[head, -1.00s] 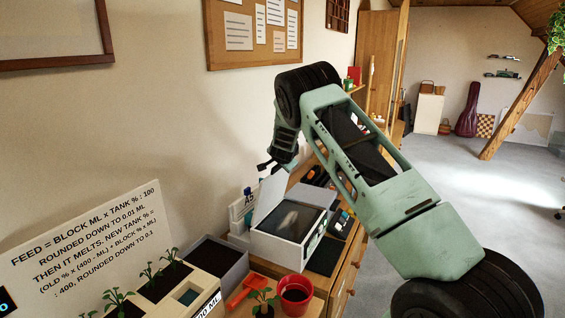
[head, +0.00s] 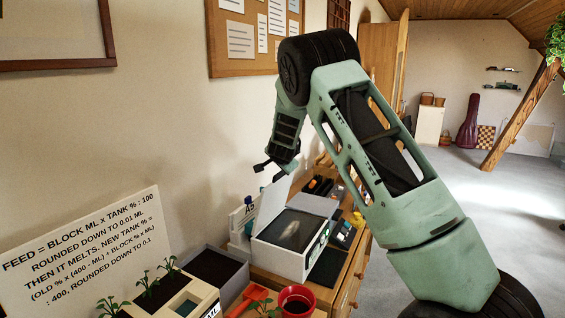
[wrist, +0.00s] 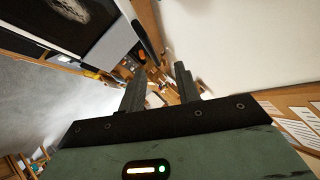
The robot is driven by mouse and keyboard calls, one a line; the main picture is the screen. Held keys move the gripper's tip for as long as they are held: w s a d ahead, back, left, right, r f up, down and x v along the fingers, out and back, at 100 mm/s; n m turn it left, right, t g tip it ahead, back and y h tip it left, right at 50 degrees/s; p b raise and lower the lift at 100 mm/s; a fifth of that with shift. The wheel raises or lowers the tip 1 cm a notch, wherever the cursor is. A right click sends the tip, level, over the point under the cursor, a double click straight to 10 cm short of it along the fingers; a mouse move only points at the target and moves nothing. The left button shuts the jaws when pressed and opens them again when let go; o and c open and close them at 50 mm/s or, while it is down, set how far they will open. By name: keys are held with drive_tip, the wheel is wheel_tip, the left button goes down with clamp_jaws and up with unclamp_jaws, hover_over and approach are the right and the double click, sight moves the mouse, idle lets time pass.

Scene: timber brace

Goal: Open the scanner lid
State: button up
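The scanner (head: 283,260) is a white box with a dark glass top on the wooden cabinet. Its pale lid (head: 269,208) stands steeply raised along the left side of the glass, so the scanner is open. My gripper (head: 262,168) is just above the lid's upper edge; whether it touches the lid I cannot tell. In the wrist view my gripper (wrist: 160,82) has its two fingers apart with nothing between them. The scanner's dark glass (wrist: 72,18) shows at the upper left there.
A grey bin (head: 218,268), a red pot (head: 297,300) and seedlings stand in front of the scanner. A sign board (head: 85,240) leans on the wall at left. Small items lie on the cabinet behind the scanner. Open floor (head: 480,190) lies to the right.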

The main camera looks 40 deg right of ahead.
drive_tip(key=v, duration=0.9)
drive_tip(key=shift+s+r, duration=0.15)
drive_tip(key=shift+s, duration=0.1)
drive_tip(key=s+a+f+n+g+y+b, duration=0.1)
drive_tip(key=s+a+f+n+y, duration=0.25)
drive_tip(key=a, duration=0.75)
drive_tip(key=s+a+n+g+y, duration=0.15)
drive_tip(key=s+a+n, duration=0.35)
drive_tip(key=a, duration=0.6)
drive_tip(key=s+a+f+n+g+y+b, duration=0.15)
drive_tip(key=s+a+n+y, duration=0.35)
drive_tip(key=a, duration=0.7)
drive_tip(key=s+a+f+n+g+h, duration=0.1)
drive_tip(key=s+a+n, duration=0.1)
drive_tip(key=s, duration=0.7)
drive_tip(key=s+a+f+n+g+h, duration=0.1)
drive_tip(key=s+n, duration=0.4)
drive_tip(key=s, duration=0.5)
drive_tip(key=s+a+f+n+g, duration=0.1)
drive_tip(key=s+a+n+g, duration=0.2)
drive_tip(key=s, duration=0.6)
drive_tip(key=shift+a+n+h, duration=0.3)
drive_tip(key=shift+n+h, duration=0.1)
drive_tip(key=shift+n, duration=0.05)
drive_tip(key=shift+s+f, duration=0.1)
drive_tip(key=shift+s, duration=0.05)
